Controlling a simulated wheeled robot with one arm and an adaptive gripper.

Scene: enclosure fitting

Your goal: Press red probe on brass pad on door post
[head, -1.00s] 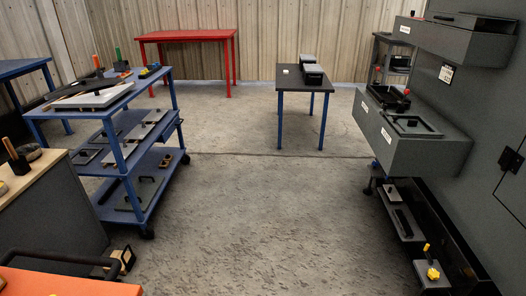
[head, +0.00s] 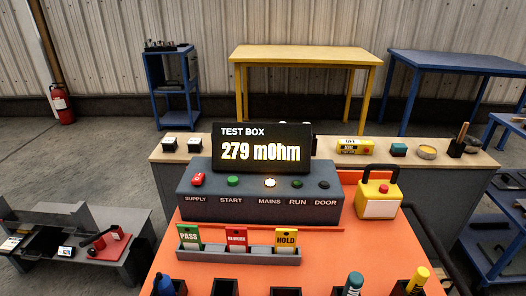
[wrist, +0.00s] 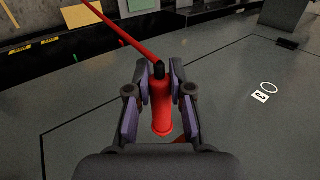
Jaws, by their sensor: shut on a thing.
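In the wrist view my gripper (wrist: 160,80) is shut on the red probe (wrist: 161,108), whose red body sits between the two finger pads. A red cable runs from its black end toward the upper left. Beyond it is a grey surface (wrist: 232,110) with black outlines. I cannot pick out the brass pad or the door post, nor see whether the probe touches anything. In the head view the test box display (head: 262,148) reads 279 mOhm, and the MAINS lamp (head: 270,183) glows. My gripper is not in the head view.
The test box (head: 260,210) stands on an orange top with PASS, REWORK-like and HOLD cards (head: 286,239) before it. A wooden-topped bench (head: 470,160) is behind. In the wrist view a white tag (wrist: 260,97) and ring lie right; dark ledges with yellow labels cross the top.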

